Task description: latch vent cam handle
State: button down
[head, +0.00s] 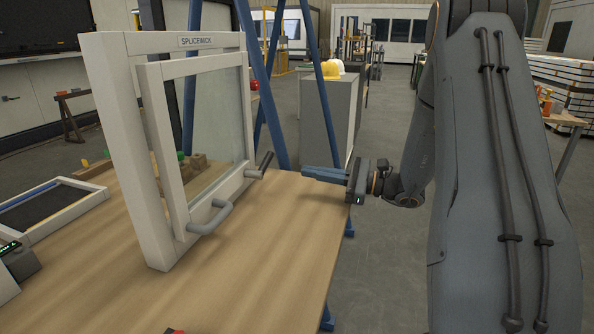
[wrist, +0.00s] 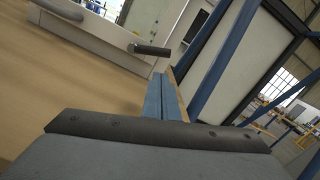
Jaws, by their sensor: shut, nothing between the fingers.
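The cam handle (head: 265,163) is a dark grip on a pale pivot at the right end of the vent sash's lower rail. It tilts up and to the right. In the wrist view the cam handle (wrist: 152,49) lies just beyond the fingertips. The glazed vent sash (head: 163,140) stands proud of its white outer frame (head: 103,110); I cannot tell how wide any gap is. A grey pull handle (head: 210,222) sits lower left on the sash. My gripper (head: 306,172) is shut and empty, right of the cam handle and apart from it. Its blue fingers (wrist: 160,78) also show in the wrist view.
A shallow tray (head: 50,208) and small blocks (head: 195,161) lie left of and behind the frame. Blue posts (head: 268,95) rise behind it. A grey cabinet (head: 327,115) stands beyond the bench.

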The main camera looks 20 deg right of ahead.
jog(key=x, duration=0.9)
jog(key=shift+w+a, duration=0.1)
